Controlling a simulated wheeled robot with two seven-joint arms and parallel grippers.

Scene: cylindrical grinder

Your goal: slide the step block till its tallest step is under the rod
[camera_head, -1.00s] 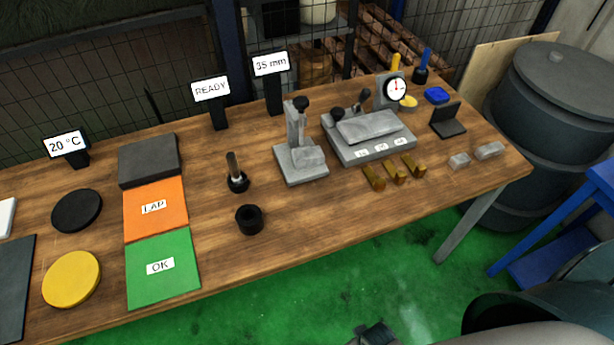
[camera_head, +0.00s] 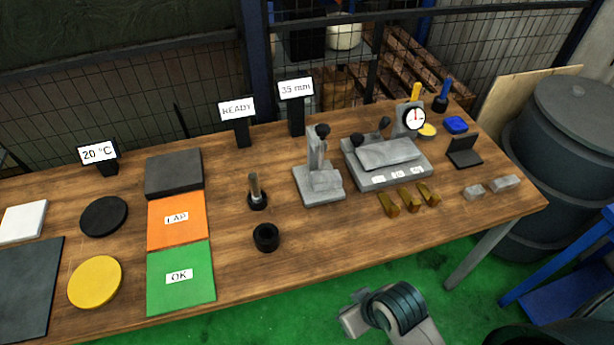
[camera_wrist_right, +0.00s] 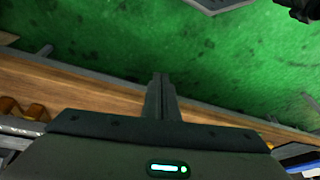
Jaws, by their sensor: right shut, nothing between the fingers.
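A grey stand (camera_head: 306,192) with an upright column and a black knob stands on the bench. A small grey block (camera_head: 325,180) sits on its base, in front of the column; it looks like the step block. Its separate steps are too small to tell. I cannot make out the rod or its place over the block. My right gripper (camera_wrist_right: 161,82) is shut and empty in the right wrist view, off the bench's front edge with green floor beyond it. My right arm shows at the bottom of the head view, well short of the stand. My left gripper is not in view.
A black ring (camera_head: 266,237) and a dark-based post (camera_head: 256,192) stand to the left. The bench front before the stand is clear.

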